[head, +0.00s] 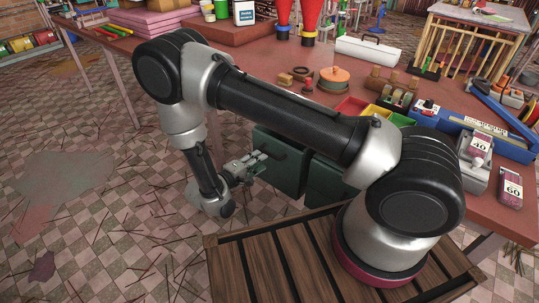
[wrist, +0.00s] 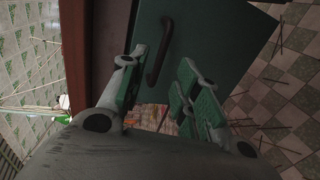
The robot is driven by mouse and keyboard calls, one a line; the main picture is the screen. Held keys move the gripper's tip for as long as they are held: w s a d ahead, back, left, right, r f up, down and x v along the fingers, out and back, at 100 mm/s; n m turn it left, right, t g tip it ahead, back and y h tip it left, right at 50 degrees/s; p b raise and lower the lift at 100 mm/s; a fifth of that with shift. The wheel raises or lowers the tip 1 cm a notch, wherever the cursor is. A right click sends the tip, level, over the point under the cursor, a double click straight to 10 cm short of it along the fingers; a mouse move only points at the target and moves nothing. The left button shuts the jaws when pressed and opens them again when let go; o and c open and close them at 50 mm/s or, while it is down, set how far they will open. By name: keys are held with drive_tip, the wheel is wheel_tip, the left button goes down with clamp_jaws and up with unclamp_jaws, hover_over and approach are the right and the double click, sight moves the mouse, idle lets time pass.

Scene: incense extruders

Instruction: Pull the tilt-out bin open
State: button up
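A dark green bin front (head: 284,163) is under the red workbench, and a second green front (head: 328,182) is to its right. In the wrist view the green front (wrist: 215,45) fills the upper middle and carries a brown bar handle (wrist: 161,50). My gripper (head: 252,163) is in front of the left green front. Its fingers are apart, and in the wrist view my gripper (wrist: 160,72) has the handle between and just beyond its fingertips. I see no finger closed on the handle. Whether a finger touches it, I cannot tell.
The red workbench (head: 240,62) holds small coloured trays (head: 352,107), an orange-topped spool (head: 334,78) and a blue holder (head: 455,120). A bench leg (head: 122,92) stands to the left. The checkered floor (head: 100,150) is mostly open, with scattered sticks.

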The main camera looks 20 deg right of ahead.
sight(269, 155)
drive_tip(key=x, duration=0.7)
drive_tip(key=shift+d, duration=0.15)
clamp_jaws()
